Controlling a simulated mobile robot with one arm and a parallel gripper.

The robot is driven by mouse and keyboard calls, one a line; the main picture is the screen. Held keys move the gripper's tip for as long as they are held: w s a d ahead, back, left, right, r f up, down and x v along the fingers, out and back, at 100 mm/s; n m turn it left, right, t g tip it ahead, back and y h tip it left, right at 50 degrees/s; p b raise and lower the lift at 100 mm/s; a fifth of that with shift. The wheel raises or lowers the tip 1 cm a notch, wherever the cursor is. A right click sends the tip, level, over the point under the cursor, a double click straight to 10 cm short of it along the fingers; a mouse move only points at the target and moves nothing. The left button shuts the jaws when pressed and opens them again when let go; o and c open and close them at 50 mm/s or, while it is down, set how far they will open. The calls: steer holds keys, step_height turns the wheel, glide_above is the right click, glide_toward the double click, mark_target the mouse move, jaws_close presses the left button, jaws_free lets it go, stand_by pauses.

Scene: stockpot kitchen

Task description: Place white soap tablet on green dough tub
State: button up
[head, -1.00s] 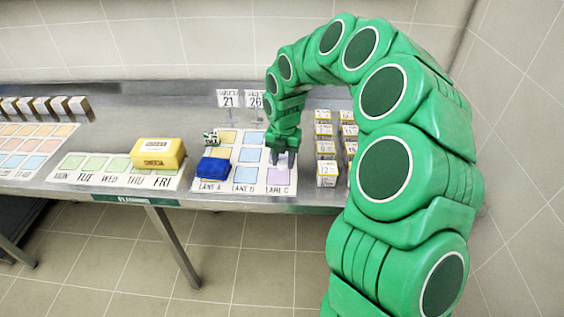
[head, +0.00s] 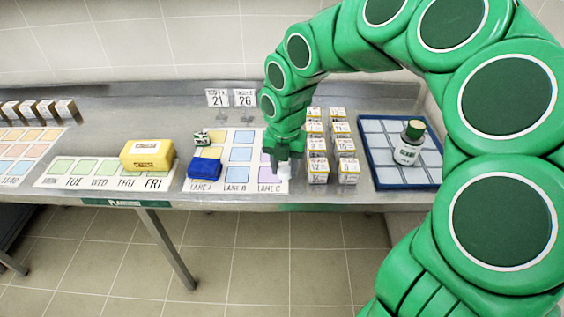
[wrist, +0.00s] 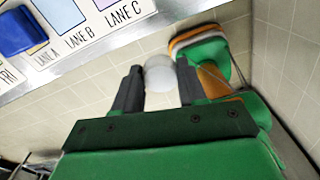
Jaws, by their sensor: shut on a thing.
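My gripper (head: 281,161) is over the front right of the lane sheet, near the purple square. In the wrist view its two dark fingers (wrist: 160,90) are shut on the white soap tablet (wrist: 160,72). The tablet shows as a small pale shape below the fingers in the head view (head: 285,171). A small white jar with a green lid (head: 407,155) stands on the blue-rimmed tray at right. I cannot tell whether it is the green dough tub; no other thing clearly shows as that tub.
Several small white boxes (head: 346,171) stand in rows between the lane sheet (head: 222,164) and the blue-rimmed tray (head: 381,184). A blue block (head: 204,168) and a yellow block (head: 147,155) lie left. A green, white and orange shape (wrist: 203,50), unclear, shows in the wrist view.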

steer(key=shift+s+d+r, duration=0.15)
steer(key=shift+s, duration=0.15)
steer(key=w+d+r+m, duration=0.4)
steer(key=d, duration=0.5)
steer(key=w+d+r+m, duration=0.4)
steer(key=d+m, duration=0.1)
steer(key=d, duration=0.3)
steer(key=s+d+r+m, duration=0.1)
steer(key=d+r+m, duration=0.3)
steer(key=d, duration=0.5)
steer(key=s+d+r+m, duration=0.1)
steer(key=d+r+m, duration=0.3)
steer(key=d, duration=0.6)
glide_above(418, 124)
steer(key=shift+f, duration=4.8)
steer(key=shift+w+d+f, duration=0.1)
steer(key=shift+f, duration=1.5)
steer(key=shift+f, duration=0.1)
